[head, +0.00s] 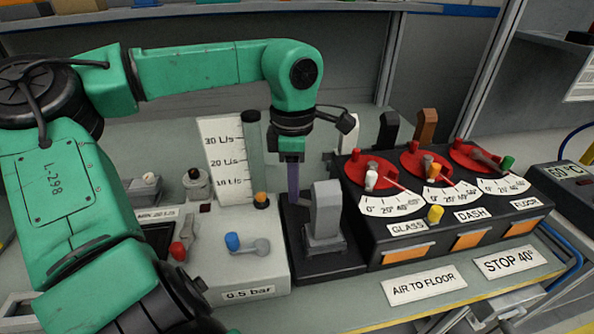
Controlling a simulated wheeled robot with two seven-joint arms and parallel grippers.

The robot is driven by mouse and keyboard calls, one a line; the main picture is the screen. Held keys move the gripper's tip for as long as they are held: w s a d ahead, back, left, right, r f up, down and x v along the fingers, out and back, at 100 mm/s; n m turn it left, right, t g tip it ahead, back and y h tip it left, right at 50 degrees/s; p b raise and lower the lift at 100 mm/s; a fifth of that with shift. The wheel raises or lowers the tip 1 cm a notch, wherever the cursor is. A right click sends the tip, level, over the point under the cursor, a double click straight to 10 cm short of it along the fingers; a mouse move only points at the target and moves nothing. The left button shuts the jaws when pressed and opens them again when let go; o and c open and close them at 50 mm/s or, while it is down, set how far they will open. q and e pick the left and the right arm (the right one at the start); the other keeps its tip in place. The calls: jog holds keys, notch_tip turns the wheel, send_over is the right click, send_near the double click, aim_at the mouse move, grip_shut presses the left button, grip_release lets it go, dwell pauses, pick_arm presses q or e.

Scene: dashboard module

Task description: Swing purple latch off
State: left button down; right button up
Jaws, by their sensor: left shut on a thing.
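My left gripper (291,157) points down over the black block (322,262) in the middle of the bench. It is shut on the purple latch (293,183), a narrow purple bar that stands roughly upright below the fingers. The foot of the latch meets the black block beside a grey lever (326,209), which stands upright just to the right. The fingertips are dark and small, so their exact contact with the latch is hard to make out. My right gripper is not in view.
Right of the latch is a black panel with red dials (368,171) and orange tabs (409,252). On the left is a grey box with a blue-knobbed lever (247,244) and a flow gauge (221,157). Two signs (424,285) lie along the front edge.

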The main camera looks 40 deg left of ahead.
pick_arm(q)
jog(key=n, duration=0.1)
jog(key=s+n+b, duration=0.1)
jog(key=n, duration=0.1)
jog(key=shift+d, duration=0.35)
jog(key=shift+s+d+r+n+b, duration=0.1)
jog(key=shift+s+d+n+b, duration=0.1)
jog(key=shift+n, duration=0.6)
jog(key=shift+s+d+n+b, duration=0.2)
jog(key=shift+n, duration=0.6)
jog(key=c, duration=0.7)
grip_release()
jog(key=shift+c, duration=0.2)
jog(key=shift+d, duration=0.1)
